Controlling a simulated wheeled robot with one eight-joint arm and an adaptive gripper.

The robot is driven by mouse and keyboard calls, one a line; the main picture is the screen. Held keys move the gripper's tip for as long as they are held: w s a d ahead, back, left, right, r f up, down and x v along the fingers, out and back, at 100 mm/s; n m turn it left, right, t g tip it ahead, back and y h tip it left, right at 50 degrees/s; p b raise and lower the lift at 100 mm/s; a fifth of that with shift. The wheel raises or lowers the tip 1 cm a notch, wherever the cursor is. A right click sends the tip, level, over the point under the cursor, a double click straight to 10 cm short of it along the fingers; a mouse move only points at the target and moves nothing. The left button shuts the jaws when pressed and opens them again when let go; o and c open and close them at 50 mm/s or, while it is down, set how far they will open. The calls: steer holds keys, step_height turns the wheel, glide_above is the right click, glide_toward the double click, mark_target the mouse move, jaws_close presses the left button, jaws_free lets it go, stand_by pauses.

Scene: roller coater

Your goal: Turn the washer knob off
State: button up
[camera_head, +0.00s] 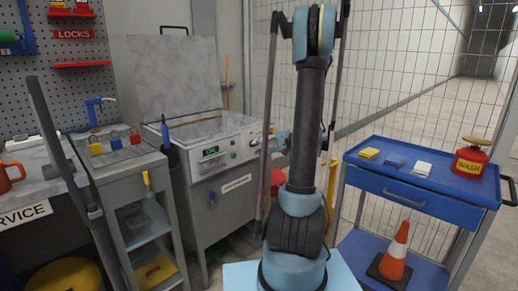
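The washer (222,180) is a grey cabinet with its lid (180,75) raised, standing left of my arm. Its sloped front panel has a small green-lit display (211,151) and small round controls to the right of it. One dark round control (233,155) sits mid-panel, and a knob (252,142) sits near the right end; its setting is too small to read. My arm stands upright in front, right of the washer. A pale blue part that may be my gripper (283,141) shows partly behind the arm, close to the panel's right end; its fingers cannot be made out.
A grey wire-topped cart (125,158) and a service bench (35,170) stand left of the washer. A blue cart (420,190) at right holds sponges and a red WASH can (471,160), with an orange cone (396,255) below. A wire fence (400,70) runs behind.

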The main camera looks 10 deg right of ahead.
steer(key=w+d+f+t+y, duration=0.2)
steer(key=w+d+f+y, duration=0.1)
steer(key=w+d, duration=0.3)
steer(key=shift+m+t+h, duration=0.3)
steer(key=shift+m+t, duration=0.1)
steer(key=shift+m, duration=0.1)
steer(key=shift+s+x, duration=0.1)
steer(key=shift+x, duration=1.25)
steer(key=shift+s+x, duration=0.15)
steer(key=shift+x, duration=1.2)
steer(key=shift+a, duration=0.15)
steer(key=shift+c, duration=0.6)
jaws_close()
